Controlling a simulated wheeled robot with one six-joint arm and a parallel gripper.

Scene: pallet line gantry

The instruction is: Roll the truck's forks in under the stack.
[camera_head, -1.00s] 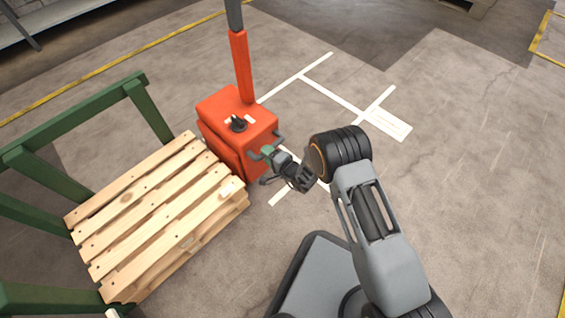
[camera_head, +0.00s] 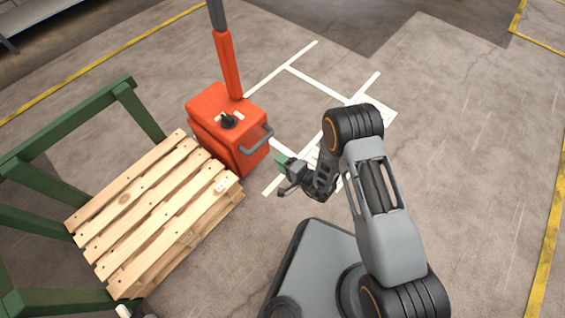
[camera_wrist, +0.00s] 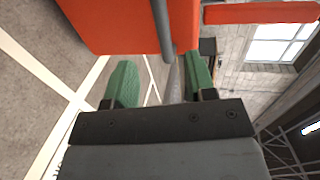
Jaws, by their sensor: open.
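The red pallet truck (camera_head: 222,105) stands close against the right end of the wooden pallet stack (camera_head: 150,205), its mast rising out of the picture. Its forks are not visible; the body and the stack hide that area. A grey handle bar (camera_head: 268,137) sticks out from the truck's right side. My gripper (camera_head: 281,166) is open and empty, a short way to the lower right of the handle. In the wrist view, the red truck body (camera_wrist: 125,25) and the grey bar (camera_wrist: 162,28) lie ahead of the spread green fingers (camera_wrist: 160,78).
A green frame (camera_head: 70,122) stands around the far and left sides of the stack. White floor lines (camera_head: 290,66) are painted behind and right of the truck. Yellow lines (camera_head: 548,240) edge the floor. The concrete on the right is clear.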

